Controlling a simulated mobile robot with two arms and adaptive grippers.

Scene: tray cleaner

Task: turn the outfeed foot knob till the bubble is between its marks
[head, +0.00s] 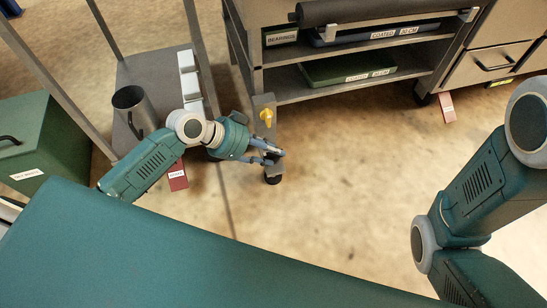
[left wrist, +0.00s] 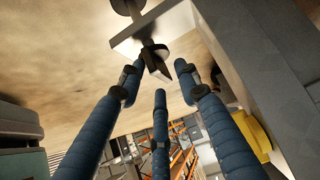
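My left gripper (head: 270,153) is low beside the corner leg of the steel cart, near a dark foot (head: 273,179) on the floor. A dark winged knob (left wrist: 157,62) sits on a stem just past the fingertips, under a grey bracket (left wrist: 152,25). I cannot tell whether a finger touches it. A yellow part (head: 266,115) is on the leg above the gripper; a yellow part also shows in the left wrist view (left wrist: 250,135). I cannot make out a bubble or its marks. My right gripper is out of view.
The cart's shelves hold a green tray (head: 345,70) and another labelled tray (head: 375,33). A smaller cart (head: 150,70) with a metal jug (head: 133,108) stands left. A red block (head: 177,176) lies near my left arm. Open floor (head: 350,170) is to the right.

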